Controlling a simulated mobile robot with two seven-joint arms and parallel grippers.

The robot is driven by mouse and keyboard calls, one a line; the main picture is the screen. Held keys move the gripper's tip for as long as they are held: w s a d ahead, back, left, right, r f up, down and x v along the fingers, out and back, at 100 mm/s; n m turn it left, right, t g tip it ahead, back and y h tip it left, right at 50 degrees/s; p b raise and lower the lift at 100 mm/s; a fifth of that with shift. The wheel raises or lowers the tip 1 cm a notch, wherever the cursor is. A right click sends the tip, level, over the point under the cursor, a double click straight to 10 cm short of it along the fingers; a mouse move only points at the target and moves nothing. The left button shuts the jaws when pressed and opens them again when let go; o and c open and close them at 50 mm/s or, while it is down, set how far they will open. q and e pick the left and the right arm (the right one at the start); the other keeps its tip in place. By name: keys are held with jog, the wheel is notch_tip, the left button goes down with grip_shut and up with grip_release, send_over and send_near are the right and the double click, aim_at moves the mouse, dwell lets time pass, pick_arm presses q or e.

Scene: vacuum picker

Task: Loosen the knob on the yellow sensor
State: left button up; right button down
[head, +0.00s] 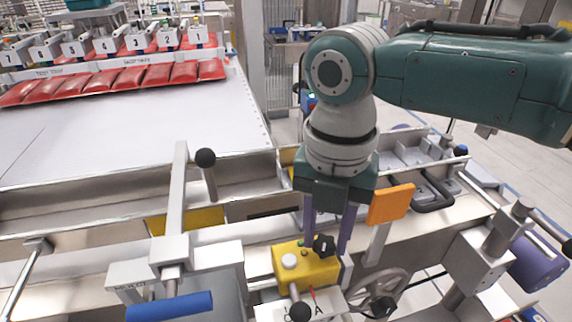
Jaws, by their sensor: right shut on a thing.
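The yellow sensor (305,268) is a small box on the machine's front rail, at the bottom middle of the head view. It has a pale round button on top. A black knob (323,246) sits at its upper right. My right gripper (327,244) points down from above, with its purple fingers on either side of the black knob, shut on it. The far side of the knob is hidden. My left gripper is not in view.
An orange plate (391,204) stands close to the right of my right gripper. A black-knobbed lever (205,160) and a blue handle (169,306) are to the left. A handwheel (378,290) is at the lower right. The white table (120,125) is clear in front of red bags (130,76).

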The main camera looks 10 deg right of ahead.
aim_at(325, 242)
jog(key=shift+r, duration=0.1)
dwell(0.4)
jog(key=c, duration=0.5)
grip_release()
notch_tip(325, 242, up, 10)
jog(key=shift+f, duration=0.1)
